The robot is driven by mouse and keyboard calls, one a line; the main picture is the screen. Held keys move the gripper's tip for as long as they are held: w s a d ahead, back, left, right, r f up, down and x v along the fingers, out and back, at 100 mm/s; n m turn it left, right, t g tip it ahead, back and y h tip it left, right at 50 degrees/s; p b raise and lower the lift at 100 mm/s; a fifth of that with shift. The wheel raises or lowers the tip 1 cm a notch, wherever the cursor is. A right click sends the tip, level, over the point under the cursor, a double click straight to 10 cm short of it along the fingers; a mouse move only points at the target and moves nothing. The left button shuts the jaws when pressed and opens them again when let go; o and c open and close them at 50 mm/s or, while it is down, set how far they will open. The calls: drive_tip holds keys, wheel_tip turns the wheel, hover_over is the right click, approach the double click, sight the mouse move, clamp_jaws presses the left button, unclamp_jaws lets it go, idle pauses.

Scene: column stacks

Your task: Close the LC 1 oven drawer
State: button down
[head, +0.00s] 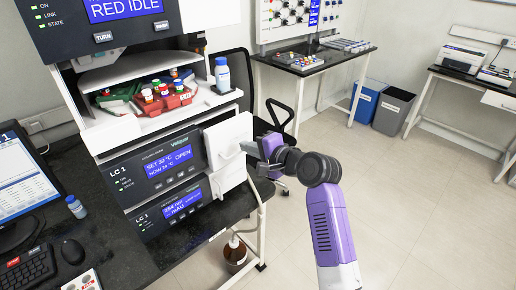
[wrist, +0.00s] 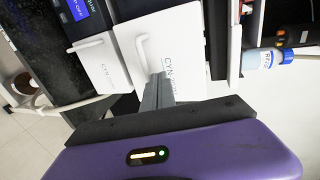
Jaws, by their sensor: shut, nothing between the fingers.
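The LC 1 oven module (head: 163,160) is in the left part of the head view, and its screen reads "OPEN". Its white drawer front (head: 229,138) stands out to the right of the dark panel. In the wrist view the drawer front (wrist: 185,50) has an upright white handle (wrist: 144,52). My gripper (head: 247,148) is shut and empty, with its fingers pointing at the drawer front by the handle. In the wrist view the gripper's fingertips (wrist: 158,80) overlap the front beside the handle's end; I cannot tell whether they touch it.
A second white front (head: 230,174) sits just below. Above is a tray of capped vials (head: 164,96) and a blue-capped bottle (head: 222,75). A black chair (head: 240,75) stands behind my gripper. The floor (head: 420,210) at right is clear.

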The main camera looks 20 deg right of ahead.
sight(236, 140)
drive_tip(key=shift+x, duration=1.1)
drive_tip(key=shift+w+a, duration=0.1)
drive_tip(key=shift+w, duration=0.05)
drive_tip(key=w, duration=0.1)
drive_tip(key=w+a+b, duration=0.1)
drive_tip(key=w, duration=0.1)
drive_tip(key=shift+w, duration=0.25)
drive_tip(key=shift+w+a, duration=0.15)
drive_tip(key=shift+w, duration=0.15)
drive_tip(key=shift+r, duration=0.2)
drive_tip(key=shift+r, duration=0.1)
